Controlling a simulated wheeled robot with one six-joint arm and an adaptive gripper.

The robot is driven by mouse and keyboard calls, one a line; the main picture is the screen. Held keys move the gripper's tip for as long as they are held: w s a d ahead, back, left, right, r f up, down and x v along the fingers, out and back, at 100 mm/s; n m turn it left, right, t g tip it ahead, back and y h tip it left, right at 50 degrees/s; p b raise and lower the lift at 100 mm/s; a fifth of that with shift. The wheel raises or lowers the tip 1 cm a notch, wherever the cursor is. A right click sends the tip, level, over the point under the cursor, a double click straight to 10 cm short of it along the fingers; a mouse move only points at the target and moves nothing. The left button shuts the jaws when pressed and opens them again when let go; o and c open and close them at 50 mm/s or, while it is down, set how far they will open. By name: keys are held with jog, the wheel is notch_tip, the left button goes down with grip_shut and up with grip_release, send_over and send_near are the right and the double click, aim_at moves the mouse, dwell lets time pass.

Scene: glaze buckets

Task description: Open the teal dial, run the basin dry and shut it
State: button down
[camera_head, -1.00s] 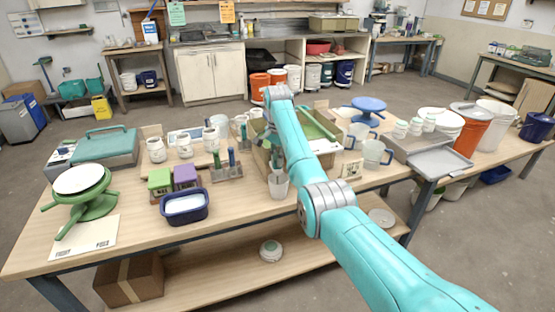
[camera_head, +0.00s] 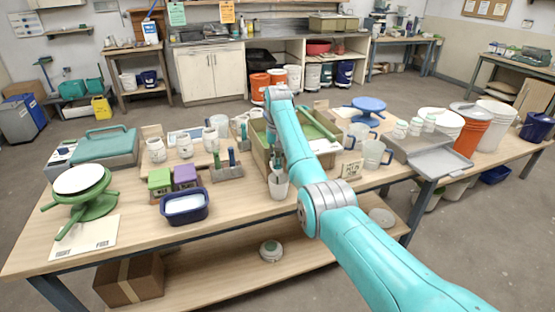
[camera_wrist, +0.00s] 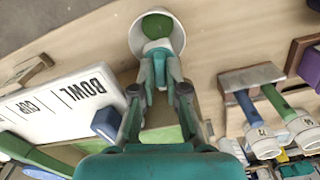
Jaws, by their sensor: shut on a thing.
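My gripper (camera_wrist: 158,68) is shut at the front of the basin, above a white cup. What lies between the fingertips is mostly hidden; it appears to be the teal dial. The white cup (camera_head: 279,190) stands on the table just in front of the basin. In the wrist view the cup (camera_wrist: 135,40) shows green inside. The basin (camera_head: 258,132) is an olive-green tub, partly hidden behind my arm. A green surface (camera_wrist: 165,134) shows in it behind the fingers; its level cannot be told.
A board marked BOWL and CUP (camera_wrist: 70,105) lies left of the gripper in the wrist view. A brush holder (camera_head: 228,173) stands left of the cup. Clear mugs (camera_head: 374,156) and a small sign (camera_head: 350,169) stand to the right. The table's front edge is clear.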

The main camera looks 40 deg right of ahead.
jog(key=shift+n, duration=0.3)
jog(key=c, duration=1.2)
grip_release()
